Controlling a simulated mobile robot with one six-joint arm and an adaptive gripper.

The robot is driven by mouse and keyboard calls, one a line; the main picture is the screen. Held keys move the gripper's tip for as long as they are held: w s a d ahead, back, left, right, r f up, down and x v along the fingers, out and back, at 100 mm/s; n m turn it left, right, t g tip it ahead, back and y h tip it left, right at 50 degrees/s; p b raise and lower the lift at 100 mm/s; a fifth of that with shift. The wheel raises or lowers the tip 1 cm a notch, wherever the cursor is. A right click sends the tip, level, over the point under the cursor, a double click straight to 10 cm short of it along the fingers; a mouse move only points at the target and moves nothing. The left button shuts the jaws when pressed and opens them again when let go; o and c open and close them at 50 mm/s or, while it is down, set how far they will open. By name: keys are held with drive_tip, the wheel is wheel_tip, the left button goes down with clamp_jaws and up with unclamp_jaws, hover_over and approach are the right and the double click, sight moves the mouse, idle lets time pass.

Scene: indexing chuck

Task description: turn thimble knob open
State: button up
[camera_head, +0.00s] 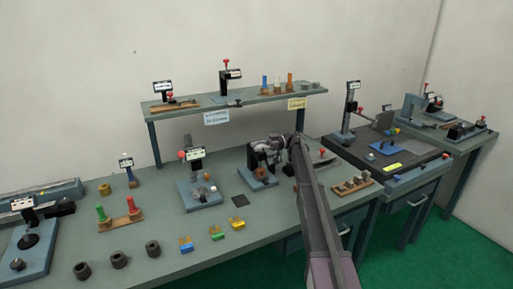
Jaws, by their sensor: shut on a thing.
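My arm reaches up from the lower right, and my gripper (267,146) is at a dark fixture (247,163) in the middle of the bench. The fixture stands on a grey-blue base plate (252,184) and has a brown round part (262,176) low at its front. My gripper is at the top of the fixture, shut on what seems to be the thimble knob. The knob is hidden by my fingers and wrist, so its turn angle cannot be told.
A similar device (196,156) stands close on the left. A wooden block rack (353,186) lies to the right. Coloured blocks (217,234) and dark rings (119,259) line the front edge. A raised shelf (215,105) runs behind.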

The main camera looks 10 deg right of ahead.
drive_tip(key=o, duration=0.8)
drive_tip(key=shift+w+d, duration=0.25)
drive_tip(key=shift+d, duration=1)
drive_tip(key=shift+w+d, duration=0.2)
drive_tip(key=shift+d, duration=1.05)
drive_tip(key=shift+w+d, duration=0.25)
drive_tip(key=shift+d, duration=1)
